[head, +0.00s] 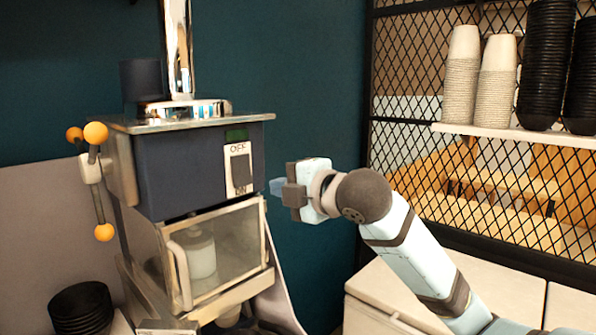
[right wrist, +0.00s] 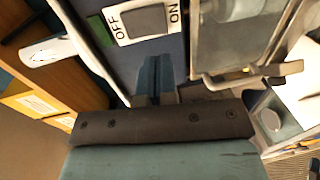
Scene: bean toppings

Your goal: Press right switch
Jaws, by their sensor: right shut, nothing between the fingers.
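The switch (head: 240,170) is a dark rocker on a white plate marked OFF at the top and ON at the bottom. It sits on the right part of the dark blue machine's (head: 180,165) front. The switch also shows in the right wrist view (right wrist: 145,21), turned sideways at the top. My right gripper (head: 275,186) is shut and empty, just right of the switch plate in the head view. In the right wrist view its fingertips (right wrist: 156,62) lie close below the plate, and I cannot tell whether they touch the machine. My left gripper is out of view.
A glass-doored chamber (head: 215,255) with a white container is below the switch. A lever with orange knobs (head: 96,133) is on the machine's left. Black bowls (head: 82,305) stand lower left. A mesh shelf (head: 480,128) with stacked cups is at right.

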